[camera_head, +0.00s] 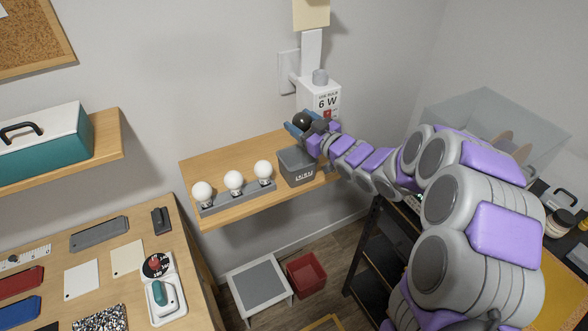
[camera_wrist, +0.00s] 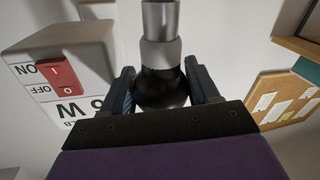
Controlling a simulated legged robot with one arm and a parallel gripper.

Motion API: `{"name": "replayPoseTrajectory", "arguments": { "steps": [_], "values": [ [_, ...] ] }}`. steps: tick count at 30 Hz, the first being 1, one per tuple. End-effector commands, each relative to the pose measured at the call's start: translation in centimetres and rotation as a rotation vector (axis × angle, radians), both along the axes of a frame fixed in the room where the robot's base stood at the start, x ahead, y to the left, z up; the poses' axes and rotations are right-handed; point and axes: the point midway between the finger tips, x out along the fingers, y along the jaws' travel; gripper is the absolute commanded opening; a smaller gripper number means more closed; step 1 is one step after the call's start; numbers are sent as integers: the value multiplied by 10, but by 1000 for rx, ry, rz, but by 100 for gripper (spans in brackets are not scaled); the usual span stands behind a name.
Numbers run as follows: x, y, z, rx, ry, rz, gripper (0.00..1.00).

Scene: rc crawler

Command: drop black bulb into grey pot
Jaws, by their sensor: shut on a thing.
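The black bulb (camera_wrist: 158,88) is between the two blue fingers of my gripper (camera_wrist: 161,88) in the wrist view, with its silver base pointing up in that picture. My gripper is shut on it. In the head view the black bulb (camera_head: 301,119) shows at the end of my arm, with my gripper (camera_head: 300,127) around it. The grey pot (camera_head: 297,169) stands on the wooden wall shelf, below and close to my gripper. Its inside is mostly hidden by its rim and dark.
A white box marked 6 W (camera_head: 322,97) with a red switch (camera_wrist: 55,78) is on the wall beside my gripper. A grey strip (camera_head: 238,199) with three white bulbs is left of the pot on the shelf (camera_head: 213,163). A red bin (camera_head: 307,274) is on the floor.

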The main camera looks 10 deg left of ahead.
Motion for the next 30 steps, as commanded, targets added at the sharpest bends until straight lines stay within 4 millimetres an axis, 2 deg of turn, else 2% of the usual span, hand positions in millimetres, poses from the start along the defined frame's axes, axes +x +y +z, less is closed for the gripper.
{"name": "replayPoseTrajectory", "arguments": {
  "steps": [13,24,25,30],
  "values": [
    [0,0,-48,1,1,-1,31],
    [0,0,-54,-1,-1,0,31],
    [0,0,-53,-1,-1,0,61],
    [0,0,-53,-1,-1,0,77]
  ]
}}
